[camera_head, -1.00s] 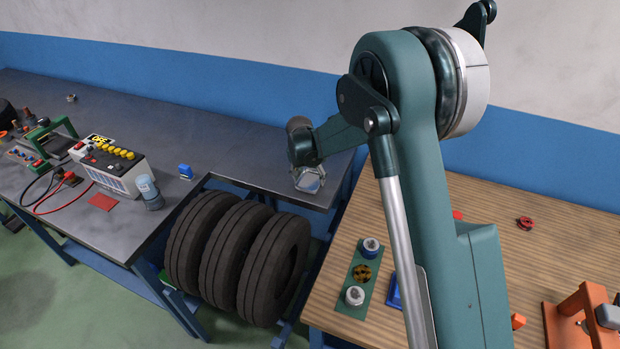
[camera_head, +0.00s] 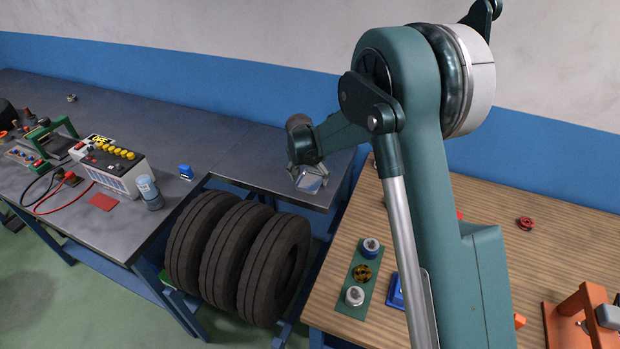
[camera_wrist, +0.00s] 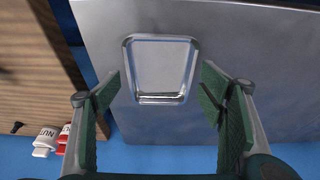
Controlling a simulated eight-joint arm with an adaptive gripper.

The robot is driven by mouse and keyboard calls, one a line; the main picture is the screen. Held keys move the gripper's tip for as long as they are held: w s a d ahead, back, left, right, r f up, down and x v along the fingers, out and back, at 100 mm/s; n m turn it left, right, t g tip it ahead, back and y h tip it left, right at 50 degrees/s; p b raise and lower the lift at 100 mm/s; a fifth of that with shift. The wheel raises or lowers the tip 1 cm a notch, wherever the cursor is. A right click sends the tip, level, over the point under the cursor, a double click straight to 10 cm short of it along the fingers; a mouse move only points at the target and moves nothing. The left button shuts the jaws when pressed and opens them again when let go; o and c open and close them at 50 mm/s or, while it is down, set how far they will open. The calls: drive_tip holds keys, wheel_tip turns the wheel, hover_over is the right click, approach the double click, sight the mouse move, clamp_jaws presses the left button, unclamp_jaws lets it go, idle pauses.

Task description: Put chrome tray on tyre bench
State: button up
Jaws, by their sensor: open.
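The chrome tray (camera_wrist: 160,68) is a shiny, shallow, tapered dish. It lies on the grey metal top of the tyre bench (camera_head: 262,165), near that top's right end. In the head view the tray (camera_head: 310,183) shows just below my gripper (camera_head: 305,170), which partly hides it. In the wrist view my gripper (camera_wrist: 160,85) is open, with one green finger to each side of the tray's near end. There are gaps between the fingers and the tray, and nothing is held.
Several dark tyres (camera_head: 238,255) stand under the bench. A battery (camera_head: 112,165), a bottle (camera_head: 149,192) and a blue block (camera_head: 186,172) are on the left. A wooden table (camera_head: 335,285) with a green holder (camera_head: 361,280) is on the right.

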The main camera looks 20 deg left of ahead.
sight(309, 189)
drive_tip(key=v, duration=1.1)
idle(0.6)
drive_tip(key=s+d+r, duration=0.3)
drive_tip(key=d+r, duration=0.4)
drive_tip(key=d, duration=0.5)
drive_tip(key=s+d+r+t, duration=0.1)
drive_tip(key=s+d+r, duration=0.3)
drive_tip(key=d+r, duration=0.5)
drive_tip(key=s+d+r, duration=0.3)
drive_tip(key=d+r, duration=0.1)
drive_tip(key=d, duration=1)
drive_tip(key=s+d+f+t, duration=0.2)
drive_tip(key=s+d, duration=2)
drive_tip(key=s, duration=0.3)
drive_tip(key=shift+s+t, duration=0.35)
drive_tip(key=shift+t, duration=0.05)
